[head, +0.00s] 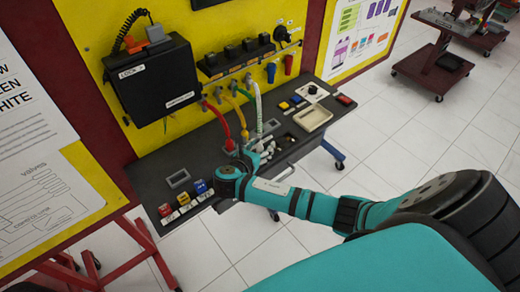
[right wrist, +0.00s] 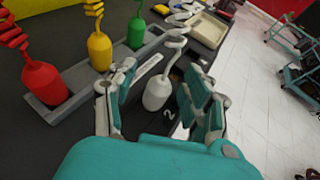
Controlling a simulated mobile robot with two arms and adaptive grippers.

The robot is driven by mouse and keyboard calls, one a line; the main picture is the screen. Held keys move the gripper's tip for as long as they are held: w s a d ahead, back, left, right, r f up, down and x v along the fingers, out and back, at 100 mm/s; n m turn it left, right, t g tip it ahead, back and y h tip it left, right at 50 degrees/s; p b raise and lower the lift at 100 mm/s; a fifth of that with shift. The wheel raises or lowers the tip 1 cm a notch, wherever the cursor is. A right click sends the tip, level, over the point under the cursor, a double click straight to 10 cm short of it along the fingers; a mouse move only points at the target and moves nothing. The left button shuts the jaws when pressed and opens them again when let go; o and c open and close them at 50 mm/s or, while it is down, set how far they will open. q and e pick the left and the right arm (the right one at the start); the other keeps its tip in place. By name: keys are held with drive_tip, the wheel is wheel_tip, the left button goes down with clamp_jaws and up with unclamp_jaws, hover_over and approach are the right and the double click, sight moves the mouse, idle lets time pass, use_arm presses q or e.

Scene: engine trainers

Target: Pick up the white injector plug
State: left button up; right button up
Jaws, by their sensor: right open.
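The white injector plug (right wrist: 157,93) hangs on a coiled white cable and shows between the two fingers of my right gripper (right wrist: 161,97) in the right wrist view. The fingers are open, one on each side of it, with gaps between them and the plug. In the head view my right gripper (head: 261,152) is over the dark bench top and largely hides the plug; the white coiled cable (head: 257,103) runs up from there to the yellow panel. My left gripper is not in view.
Red (right wrist: 44,83), yellow (right wrist: 100,50) and green (right wrist: 136,32) plugs stand in a grey holder (right wrist: 63,105) left of the gripper. A beige tray (head: 313,118) lies to the right on the bench (head: 190,150). Small coloured connectors (head: 184,199) sit at the front left.

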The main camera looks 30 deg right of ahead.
clamp_jaws()
drive_tip(key=shift+r, duration=0.1)
idle(0.5)
